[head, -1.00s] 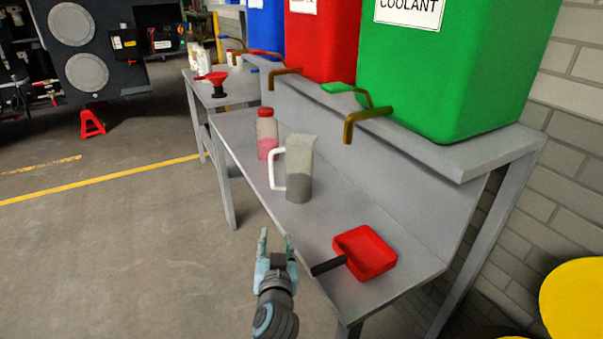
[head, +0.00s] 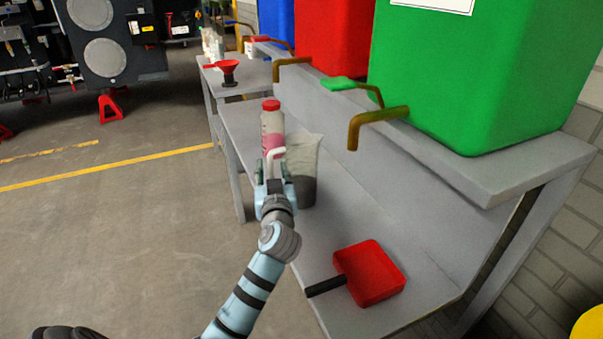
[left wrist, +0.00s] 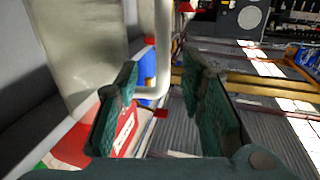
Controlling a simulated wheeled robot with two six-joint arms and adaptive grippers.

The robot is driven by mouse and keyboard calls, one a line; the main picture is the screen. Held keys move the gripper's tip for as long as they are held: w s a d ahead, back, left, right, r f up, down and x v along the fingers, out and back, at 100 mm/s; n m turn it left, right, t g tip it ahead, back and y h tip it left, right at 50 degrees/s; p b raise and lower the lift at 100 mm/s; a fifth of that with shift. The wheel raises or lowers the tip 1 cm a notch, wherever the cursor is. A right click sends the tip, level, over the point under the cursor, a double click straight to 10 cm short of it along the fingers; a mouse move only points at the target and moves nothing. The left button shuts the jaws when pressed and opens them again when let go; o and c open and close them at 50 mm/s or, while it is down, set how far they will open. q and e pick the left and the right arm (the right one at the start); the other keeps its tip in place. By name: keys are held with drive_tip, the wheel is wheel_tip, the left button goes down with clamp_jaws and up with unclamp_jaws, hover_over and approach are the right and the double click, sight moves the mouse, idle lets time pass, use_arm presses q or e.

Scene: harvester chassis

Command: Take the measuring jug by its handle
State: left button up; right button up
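The measuring jug (head: 304,165) stands upright on the grey bench, clear-walled with grey contents low inside. Its white handle (head: 275,154) faces left, towards my left gripper (head: 270,182). In the left wrist view the jug (left wrist: 80,50) fills the upper left. The handle (left wrist: 163,45) runs down between the two open green-padded fingers of the left gripper (left wrist: 157,78), with a gap on each side. I cannot tell how deep the handle sits between them. My right gripper is not in view.
A red-capped bottle with pink liquid (head: 272,130) stands just behind the jug. A red scoop (head: 371,272) lies nearer on the bench (head: 312,228). Above the bench, taps jut out under the red (head: 332,38) and green containers (head: 470,80). Floor left of the bench is clear.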

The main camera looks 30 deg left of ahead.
sight(271, 165)
use_arm(q)
drive_tip(key=x, duration=0.3)
drive_tip(key=shift+a, duration=0.3)
drive_tip(key=shift+d, duration=0.1)
clamp_jaws()
drive_tip(key=shift+r, duration=0.1)
